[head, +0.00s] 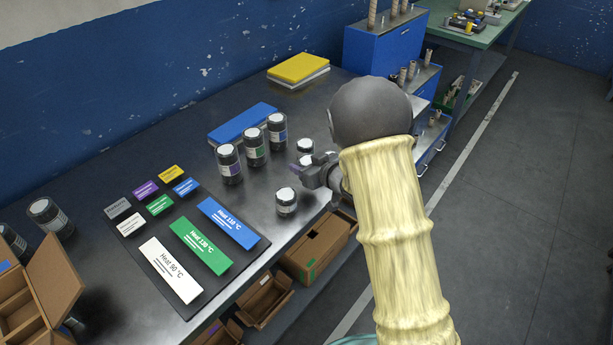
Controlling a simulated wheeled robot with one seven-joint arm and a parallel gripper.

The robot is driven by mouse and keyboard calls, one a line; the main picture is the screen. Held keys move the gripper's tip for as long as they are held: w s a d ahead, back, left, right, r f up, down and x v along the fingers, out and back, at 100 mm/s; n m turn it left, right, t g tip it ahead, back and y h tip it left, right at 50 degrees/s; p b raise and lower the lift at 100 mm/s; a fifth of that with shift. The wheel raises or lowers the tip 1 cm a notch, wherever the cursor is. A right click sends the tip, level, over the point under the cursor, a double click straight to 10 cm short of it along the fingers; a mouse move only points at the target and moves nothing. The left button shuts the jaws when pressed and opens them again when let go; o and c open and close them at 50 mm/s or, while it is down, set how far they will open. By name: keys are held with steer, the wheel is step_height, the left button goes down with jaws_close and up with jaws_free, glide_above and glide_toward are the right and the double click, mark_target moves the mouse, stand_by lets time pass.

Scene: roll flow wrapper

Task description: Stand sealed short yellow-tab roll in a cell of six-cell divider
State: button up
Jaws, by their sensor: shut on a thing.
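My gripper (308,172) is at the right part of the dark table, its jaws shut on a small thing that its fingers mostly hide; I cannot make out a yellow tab. A short dark roll with a white top (287,203) stands upright just below and left of it. Another short dark roll (305,146) stands just behind it. A brown divider with several open cells (62,278) is at the lower left, cut off by the picture edge, so its cells cannot all be seen.
Several taller dark rolls (229,166) stand in a row left of the gripper. A dark mat (256,262) bears coloured cards, including a green Heat card (201,246). A blue block (240,122) lies behind. Open cardboard boxes (318,250) sit below the table's front edge.

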steer(key=shift+f, duration=2.25)
steer(key=shift+f, duration=0.2)
steer(key=o, duration=1.1)
steer(key=shift+c, duration=0.2)
steer(key=v, duration=1.7)
steer(key=shift+s+a+r+b, duration=0.2)
steer(key=shift+s+r+b, duration=0.1)
steer(key=shift+r+b, duration=0.15)
steer(key=shift+w+d, duration=0.1)
